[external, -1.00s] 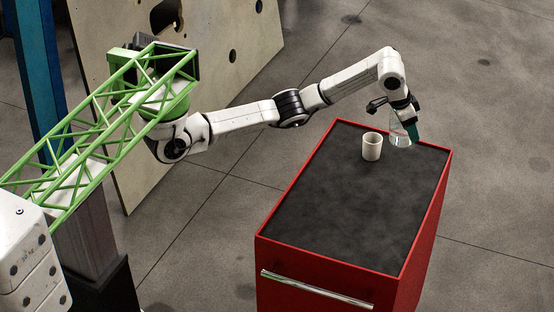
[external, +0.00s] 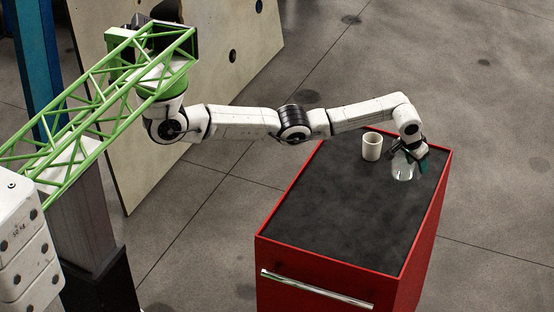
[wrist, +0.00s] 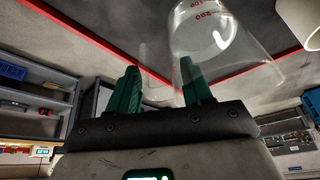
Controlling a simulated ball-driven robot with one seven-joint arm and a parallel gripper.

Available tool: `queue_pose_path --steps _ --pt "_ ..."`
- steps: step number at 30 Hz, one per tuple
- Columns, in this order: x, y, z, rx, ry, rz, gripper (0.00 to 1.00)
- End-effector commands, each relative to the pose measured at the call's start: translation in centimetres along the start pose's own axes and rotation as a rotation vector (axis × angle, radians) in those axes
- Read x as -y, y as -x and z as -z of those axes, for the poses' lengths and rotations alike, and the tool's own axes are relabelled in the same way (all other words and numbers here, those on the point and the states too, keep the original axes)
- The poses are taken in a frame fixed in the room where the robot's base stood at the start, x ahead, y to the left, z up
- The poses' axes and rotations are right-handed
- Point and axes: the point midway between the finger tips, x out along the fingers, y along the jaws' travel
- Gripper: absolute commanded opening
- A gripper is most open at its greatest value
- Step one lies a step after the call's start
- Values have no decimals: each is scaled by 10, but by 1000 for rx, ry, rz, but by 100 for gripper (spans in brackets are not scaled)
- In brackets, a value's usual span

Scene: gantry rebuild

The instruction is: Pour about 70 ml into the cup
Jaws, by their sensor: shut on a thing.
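The cup (external: 372,146) is plain off-white and stands upright on the dark top of the red cabinet, near its far edge. It also shows at the top right corner of the wrist view (wrist: 303,22). A clear glass vessel (external: 402,170) with red graduation marks (wrist: 225,45) is to the right of the cup, apart from it. My gripper (external: 418,157) is shut on the glass vessel; its green fingers (wrist: 162,88) show in the wrist view. I cannot tell whether the vessel touches the cabinet top. Its liquid level is not clear.
The red cabinet (external: 350,258) has a raised red rim around its dark top, and a metal handle (external: 315,290) in front. The near and middle parts of the top are clear. A pale panel with holes (external: 215,75) stands behind my arm at the left.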

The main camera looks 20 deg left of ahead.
Motion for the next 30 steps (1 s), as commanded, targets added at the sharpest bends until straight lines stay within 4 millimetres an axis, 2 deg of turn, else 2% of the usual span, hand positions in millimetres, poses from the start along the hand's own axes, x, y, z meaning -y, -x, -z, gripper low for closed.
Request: queue_pose_path --steps 11,25,30 --pt "3 3 2 2 1 -18 0" --pt "18 16 6 -3 56 -175 0" --pt "29 20 7 -9 91 -261 0"
